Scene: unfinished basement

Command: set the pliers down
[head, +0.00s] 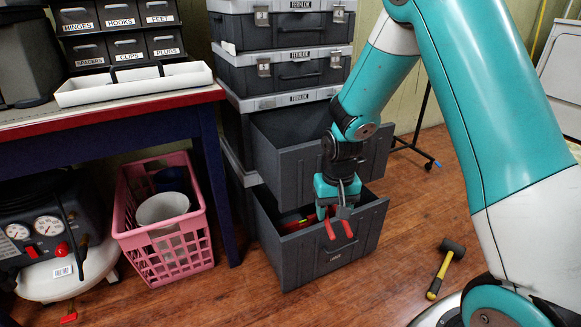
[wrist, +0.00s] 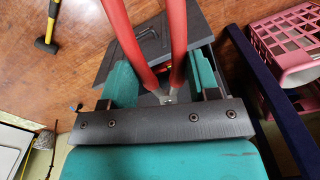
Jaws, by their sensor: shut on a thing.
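The pliers (head: 340,226) have red handles and a grey metal head. My gripper (head: 340,205) is shut on them by the metal head, with the handles hanging down. The pliers are above the front part of the lowest open drawer (head: 345,258). In the wrist view the red handles (wrist: 176,35) stretch away from between the jaws (wrist: 165,92). A red thing (head: 297,220) lies inside that drawer, partly hidden.
The drawer above (head: 310,165) is also open, close behind my gripper. A pink crate (head: 165,250) with a white bucket (head: 163,208) stands left under the workbench (head: 150,100). A hammer (head: 445,268) lies on the floor at right. Floor between is clear.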

